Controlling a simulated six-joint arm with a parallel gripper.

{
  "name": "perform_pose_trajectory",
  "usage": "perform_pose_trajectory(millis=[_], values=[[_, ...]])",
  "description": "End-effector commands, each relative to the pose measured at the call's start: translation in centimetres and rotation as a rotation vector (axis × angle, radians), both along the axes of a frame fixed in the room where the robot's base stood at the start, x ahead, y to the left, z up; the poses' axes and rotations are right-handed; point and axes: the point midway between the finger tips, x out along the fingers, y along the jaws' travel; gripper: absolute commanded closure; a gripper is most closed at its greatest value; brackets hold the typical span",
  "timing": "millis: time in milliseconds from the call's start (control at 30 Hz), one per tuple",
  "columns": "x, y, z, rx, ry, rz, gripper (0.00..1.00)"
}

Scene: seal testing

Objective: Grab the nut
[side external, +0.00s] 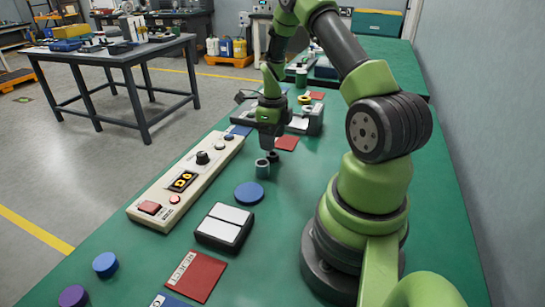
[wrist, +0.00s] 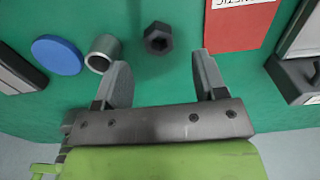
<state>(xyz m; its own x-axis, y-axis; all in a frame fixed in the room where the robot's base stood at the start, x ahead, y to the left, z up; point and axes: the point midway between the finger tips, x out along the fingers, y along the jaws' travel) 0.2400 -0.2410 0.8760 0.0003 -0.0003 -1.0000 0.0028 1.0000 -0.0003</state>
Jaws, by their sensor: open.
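The nut (wrist: 158,38) is a dark hexagonal piece with a hole, lying on the green table. In the wrist view it is just beyond and between the fingertips of my gripper (wrist: 162,62), a little nearer the middle than either finger. My gripper is open and empty, and its fingers do not touch the nut. In the side external view my gripper (side external: 268,146) points down over the table, and the small dark nut (side external: 273,156) shows just below it.
A grey-green hollow cylinder (wrist: 103,53) stands close beside the nut and the left finger; it also shows in the side view (side external: 262,169). A blue disc (wrist: 57,55) lies further left. A red labelled card (wrist: 240,24) lies to the right. A control panel (side external: 190,180) lies alongside.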

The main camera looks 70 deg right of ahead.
Motion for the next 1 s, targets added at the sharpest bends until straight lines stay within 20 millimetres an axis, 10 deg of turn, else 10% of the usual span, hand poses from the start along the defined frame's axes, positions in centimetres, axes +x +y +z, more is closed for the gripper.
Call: perform_pose_trajectory(millis=[600,867,1000], values=[[0.7,0.1,-5.0,0.000,-0.002,0.003,0.35],[0.7,0.1,-5.0,0.000,-0.002,0.003,0.90],[0.7,0.1,-5.0,0.000,-0.002,0.003,0.90]])
